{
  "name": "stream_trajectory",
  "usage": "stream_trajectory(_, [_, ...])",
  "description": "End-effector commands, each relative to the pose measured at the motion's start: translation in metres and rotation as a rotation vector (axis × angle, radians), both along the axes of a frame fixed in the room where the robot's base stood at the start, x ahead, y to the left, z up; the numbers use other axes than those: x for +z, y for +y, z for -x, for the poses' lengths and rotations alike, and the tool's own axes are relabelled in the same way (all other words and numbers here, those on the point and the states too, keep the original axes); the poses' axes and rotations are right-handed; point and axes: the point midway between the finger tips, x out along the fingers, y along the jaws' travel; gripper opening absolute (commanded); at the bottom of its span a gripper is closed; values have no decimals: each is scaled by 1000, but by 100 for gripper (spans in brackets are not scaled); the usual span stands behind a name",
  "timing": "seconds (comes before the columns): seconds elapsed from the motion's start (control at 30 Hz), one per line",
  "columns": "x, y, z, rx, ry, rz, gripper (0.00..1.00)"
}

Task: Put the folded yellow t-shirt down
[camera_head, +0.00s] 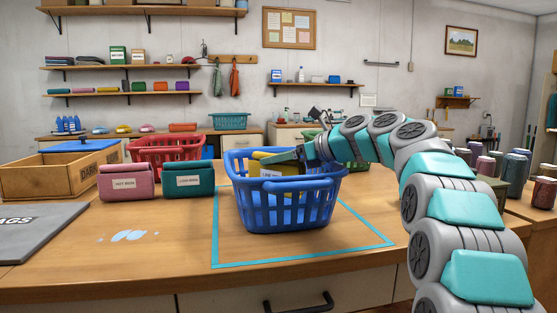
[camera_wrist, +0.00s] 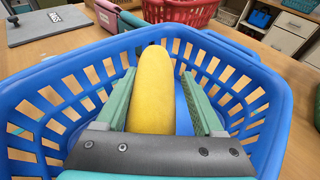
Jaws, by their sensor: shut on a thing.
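The folded yellow t-shirt (camera_wrist: 152,92) is between the two green fingers of my gripper (camera_wrist: 165,105), which is shut on it. In the head view a yellow part of the t-shirt (camera_head: 262,157) shows at the top of the blue basket (camera_head: 290,215), with my gripper (camera_head: 284,158) reaching in from the right. The basket's walls surround the t-shirt in the wrist view (camera_wrist: 55,105). Whether the t-shirt's underside touches anything in the basket is hidden.
The basket stands on the wooden table (camera_head: 180,240), inside a blue tape outline (camera_head: 300,257). A pink bin (camera_head: 126,182) and a teal bin (camera_head: 189,180) stand to its left, a red basket (camera_head: 165,150) behind them.

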Motion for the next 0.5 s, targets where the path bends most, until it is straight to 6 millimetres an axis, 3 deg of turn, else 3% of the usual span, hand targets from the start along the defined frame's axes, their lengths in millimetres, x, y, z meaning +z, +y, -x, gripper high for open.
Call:
stream_trajectory(0.47, [-10,0,1,0,0,0,3])
stream_trajectory(0.5, [-10,0,1,0,0,0,73])
